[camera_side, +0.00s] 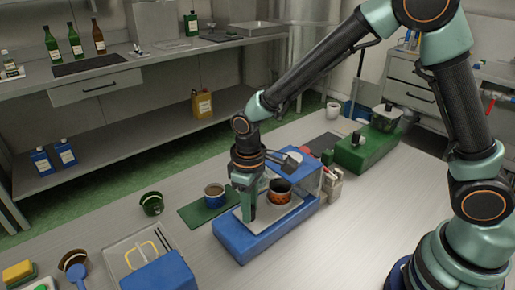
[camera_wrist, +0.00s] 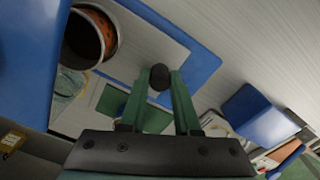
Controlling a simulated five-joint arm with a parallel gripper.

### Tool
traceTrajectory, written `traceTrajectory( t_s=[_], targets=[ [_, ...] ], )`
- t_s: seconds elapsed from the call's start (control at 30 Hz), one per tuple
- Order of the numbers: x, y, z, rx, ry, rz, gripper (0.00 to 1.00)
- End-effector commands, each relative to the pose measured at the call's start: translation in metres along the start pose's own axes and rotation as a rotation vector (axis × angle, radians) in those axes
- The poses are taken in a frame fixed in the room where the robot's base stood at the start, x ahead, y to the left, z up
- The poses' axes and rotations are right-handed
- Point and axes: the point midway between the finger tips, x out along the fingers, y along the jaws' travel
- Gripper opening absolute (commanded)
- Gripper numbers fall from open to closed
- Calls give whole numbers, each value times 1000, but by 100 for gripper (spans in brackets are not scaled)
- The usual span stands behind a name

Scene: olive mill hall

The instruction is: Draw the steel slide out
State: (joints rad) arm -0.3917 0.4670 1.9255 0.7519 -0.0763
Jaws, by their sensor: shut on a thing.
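The steel slide (camera_side: 287,212) is a flat grey plate lying in a blue housing (camera_side: 242,249) on the bench. A dark, orange-patterned cup (camera_side: 280,196) stands on it, upright. In the wrist view the slide (camera_wrist: 140,45) shows with the cup (camera_wrist: 102,29) at upper left and the blue housing (camera_wrist: 204,64) along its edge. My gripper (camera_side: 249,215) points down at the slide's near-left end. In the wrist view my gripper's green fingers (camera_wrist: 159,88) are shut on a round black knob (camera_wrist: 159,76). The knob's attachment to the slide is hidden.
A blue pot (camera_side: 214,200) on a green mat (camera_side: 190,214) and a dark green cup (camera_side: 152,208) stand to the left. A tray (camera_side: 118,250) and a blue box (camera_side: 160,274) are at front left. A green unit (camera_side: 360,158) stands behind. The bench right of the housing is clear.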

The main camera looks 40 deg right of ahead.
Motion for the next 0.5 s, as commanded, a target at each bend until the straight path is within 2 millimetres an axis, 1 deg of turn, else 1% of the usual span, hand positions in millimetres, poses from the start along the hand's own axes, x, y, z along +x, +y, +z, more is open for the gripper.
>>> traceTrajectory(
  t_s=[0.03, 0.1, 0.2, 0.33, 0.5],
  targets=[
    [-1, -15, -8, -10, 4, 0, 0],
    [-1, -32, -17, -10, 5, 0, 0],
    [-1, -52, -27, -7, 5, 0, 0],
    [-1, -68, -35, -5, 7, 0, 0],
    [-2, -72, -37, -4, 9, 0, 0]
  ],
)
